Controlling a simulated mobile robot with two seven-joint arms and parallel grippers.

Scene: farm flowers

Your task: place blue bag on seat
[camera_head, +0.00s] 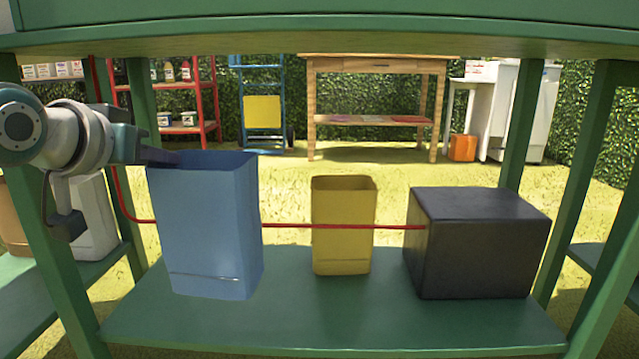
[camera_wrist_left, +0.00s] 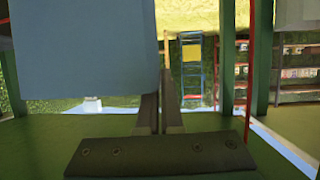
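The blue bag (camera_head: 212,225) is a tall, open-topped box shape over the left part of the green shelf (camera_head: 330,318), slightly tilted. I cannot tell whether its base touches the shelf. My left gripper (camera_head: 165,157) is at its upper left rim. In the left wrist view, the fingers (camera_wrist_left: 160,112) are close together, with the bag's blue side (camera_wrist_left: 85,60) reaching them; they look shut on its rim. The gripper partly hides the rim. I cannot make out which surface is the seat. My right gripper is not in view.
A yellow bin (camera_head: 342,240) and a black box (camera_head: 475,245) stand right of the bag. A thin red line (camera_head: 290,226) crosses at mid-height. Green posts (camera_head: 522,125) and a board overhead (camera_head: 330,38) frame the shelf. A wooden table (camera_head: 378,62) stands behind on grass.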

